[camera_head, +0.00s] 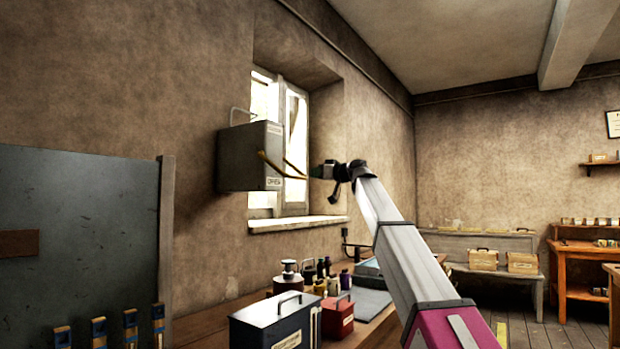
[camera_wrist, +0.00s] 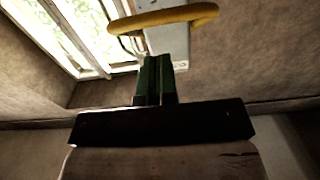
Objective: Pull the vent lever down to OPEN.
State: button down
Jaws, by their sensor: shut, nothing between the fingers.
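The vent box (camera_head: 243,157) is a grey metal box high on the wall beside the window. Its yellow vent lever (camera_head: 272,164) sticks out from the box toward my gripper. A small white label (camera_head: 273,182), which seems to read OPEN, is low on the box. In the wrist view the lever's rounded yellow bar (camera_wrist: 165,18) crosses above my fingertips. My gripper (camera_head: 316,171) is at the lever's outer end, with its green fingers (camera_wrist: 154,66) shut and empty. I cannot tell whether the fingers touch the lever.
The window (camera_head: 293,140) and its sill (camera_head: 297,223) are just behind the box. Below, a bench holds a dark blue box (camera_head: 276,325), a red box (camera_head: 338,316) and several bottles. A grey panel (camera_head: 80,230) stands at left. Air around my gripper looks clear.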

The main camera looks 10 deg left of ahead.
jog(key=f+v, duration=0.1)
jog(key=v, duration=0.6)
jog(key=shift+s+d+f, duration=0.2)
jog(key=shift+s+f, duration=0.05)
jog(key=shift+f, duration=0.1)
jog(key=s+d+f+m+h, duration=0.1)
jog(key=d+f+m+h, duration=0.3)
jog(key=f, duration=1.3)
jog(key=d+f+m+g+h, duration=0.15)
jog(key=d+f, duration=0.45)
jog(key=f, duration=1.1)
jog(key=s+d+f+m+h, duration=0.15)
jog(key=d+f+h, duration=0.3)
jog(key=f, duration=1.25)
jog(key=s+d+f+m+g+h, duration=0.2)
jog(key=s+d+f, duration=0.4)
jog(key=f, duration=0.5)
jog(key=s+d+f+m+g+h, duration=0.1)
jog(key=s+d+f+m+h, duration=0.1)
jog(key=s+d+f, duration=0.4)
jog(key=s+d+f+m+g+h, duration=0.2)
jog(key=s+d+f, duration=0.5)
jog(key=s+f, duration=0.7)
notch_tip(320, 180, down, 2)
jog(key=shift+f+g+h, duration=0.15)
jog(key=shift+g+h, duration=0.2)
jog(key=shift+h, duration=0.15)
